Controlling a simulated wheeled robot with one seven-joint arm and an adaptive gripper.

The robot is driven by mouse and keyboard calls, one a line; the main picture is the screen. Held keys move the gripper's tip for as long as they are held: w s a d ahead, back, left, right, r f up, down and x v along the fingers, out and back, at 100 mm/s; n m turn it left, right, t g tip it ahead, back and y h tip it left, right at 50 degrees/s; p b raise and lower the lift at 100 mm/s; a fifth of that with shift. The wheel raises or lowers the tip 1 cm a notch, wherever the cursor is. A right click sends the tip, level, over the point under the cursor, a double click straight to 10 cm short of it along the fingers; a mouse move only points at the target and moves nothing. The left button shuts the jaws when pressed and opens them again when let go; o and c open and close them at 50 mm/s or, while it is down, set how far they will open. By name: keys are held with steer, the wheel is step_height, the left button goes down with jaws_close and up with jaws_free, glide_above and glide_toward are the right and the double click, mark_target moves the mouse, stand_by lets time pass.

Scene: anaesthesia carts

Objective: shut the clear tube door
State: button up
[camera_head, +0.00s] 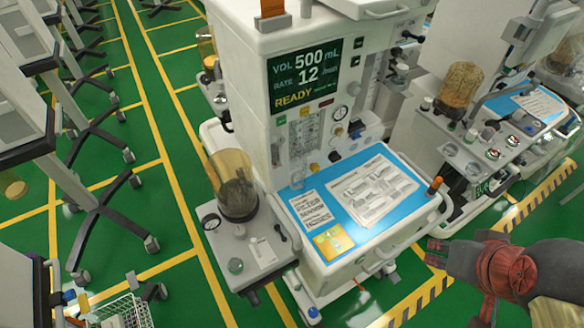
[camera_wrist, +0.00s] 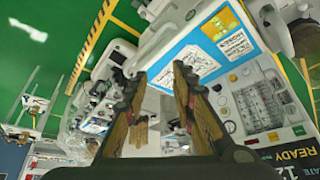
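The anaesthesia cart (camera_head: 255,100) stands in the middle of the head view. On its front, below the lit screen, is a clear-fronted tube panel (camera_head: 303,138) with thin upright tubes. The panel also shows at the right of the wrist view (camera_wrist: 260,104). I cannot tell how far its clear door stands from the panel. My gripper (camera_head: 432,252) is at the lower right of the head view, beside the cart's front right corner and well apart from the panel. In the wrist view its two fingers (camera_wrist: 160,78) are spread with nothing held between them.
The cart's blue-edged worktop (camera_head: 292,195) holds printed sheets, with a push handle (camera_head: 437,185) at its right. An amber canister (camera_head: 236,190) stands left of the panel. A second cart (camera_head: 475,125) is close at the right. Green floor (camera_head: 180,225) is open at the left.

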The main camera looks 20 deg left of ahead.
steer(key=w+a+n+g+p, duration=0.1)
steer(key=a+n+p, duration=0.1)
steer(key=a, duration=0.3)
steer(key=w+a+n+g+p, duration=0.1)
steer(key=a+n+p, duration=0.1)
steer(key=a, duration=0.4)
steer(key=w+a+n+g+p, duration=0.1)
steer(key=a+p, duration=0.2)
steer(key=a, duration=0.2)
steer(key=shift+a+r+n+g+y, duration=0.15)
steer(key=shift+n+g+y, duration=0.15)
steer(key=shift+n, duration=0.1)
jaws_close()
steer(key=w+a+f+m+h+p, duration=0.1)
steer(key=a+f+m+h+p, duration=0.15)
steer(key=a, duration=0.95)
steer(key=a+f+m+h+p, duration=0.1)
steer(key=a+f+m+p, duration=0.2)
steer(key=a, duration=0.9)
steer(key=w+a+r+m+t+p, duration=0.1)
steer(key=w+a+r+m, duration=0.2)
steer(key=m, duration=0.6)
steer(key=w+d+f, duration=0.6)
steer(key=f, duration=0.3)
steer(key=shift+w+f, duration=0.15)
steer(key=shift+w, duration=0.15)
